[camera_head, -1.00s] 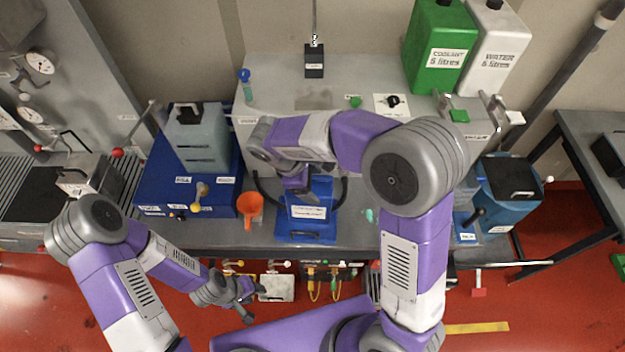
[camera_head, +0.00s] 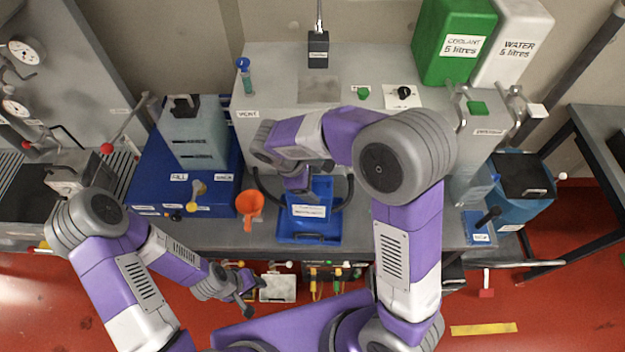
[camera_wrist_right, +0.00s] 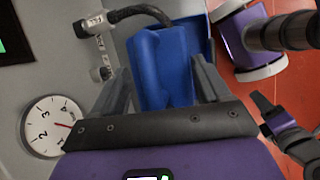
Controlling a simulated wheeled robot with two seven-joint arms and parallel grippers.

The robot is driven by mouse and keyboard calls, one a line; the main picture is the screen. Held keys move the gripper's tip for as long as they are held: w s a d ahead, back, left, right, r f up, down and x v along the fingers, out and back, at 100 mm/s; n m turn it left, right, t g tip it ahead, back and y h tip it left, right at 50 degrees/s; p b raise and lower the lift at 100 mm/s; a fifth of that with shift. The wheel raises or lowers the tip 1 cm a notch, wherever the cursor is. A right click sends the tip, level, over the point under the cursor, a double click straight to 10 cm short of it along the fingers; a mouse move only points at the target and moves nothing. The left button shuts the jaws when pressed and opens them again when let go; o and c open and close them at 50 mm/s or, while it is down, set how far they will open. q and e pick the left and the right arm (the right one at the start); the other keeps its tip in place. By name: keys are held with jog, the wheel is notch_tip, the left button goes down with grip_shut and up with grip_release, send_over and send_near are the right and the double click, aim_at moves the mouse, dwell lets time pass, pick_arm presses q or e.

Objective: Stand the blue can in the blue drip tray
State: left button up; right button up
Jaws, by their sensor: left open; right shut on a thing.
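My right gripper (camera_head: 299,194) is over the bench and shut on the blue can (camera_wrist_right: 150,65). In the right wrist view, the can stands out between the two grey fingers, with a black hose-like curve beside its top. The blue drip tray (camera_head: 308,239) lies below the gripper at the bench's front; its darker blue shows behind the can in the wrist view (camera_wrist_right: 203,35). In the head view my forearm and gripper hide much of the can. I cannot tell whether the can touches the tray. My left gripper (camera_head: 246,297) is open and empty, low in front of the bench.
An orange funnel (camera_head: 250,207) is just left of the tray. Further left, a grey-green container (camera_head: 190,135) stands on a blue base (camera_head: 150,180). A grey cabinet (camera_head: 385,75) stands behind. A small blue tray (camera_head: 479,228) and a blue bin (camera_head: 520,205) are at the right.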

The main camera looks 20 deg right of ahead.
jog(key=shift+f+b, duration=1.6)
jog(key=shift+f, duration=0.45)
jog(key=shift+f+b, duration=0.35)
jog(key=shift+f, duration=0.15)
jog(key=o, duration=1.5)
jog(key=shift+o, duration=0.8)
jog(key=shift+f, duration=0.1)
jog(key=v, duration=0.7)
jog(key=shift+a+r+p, duration=0.15)
jog(key=shift+r+p, duration=0.15)
jog(key=shift+r, duration=0.05)
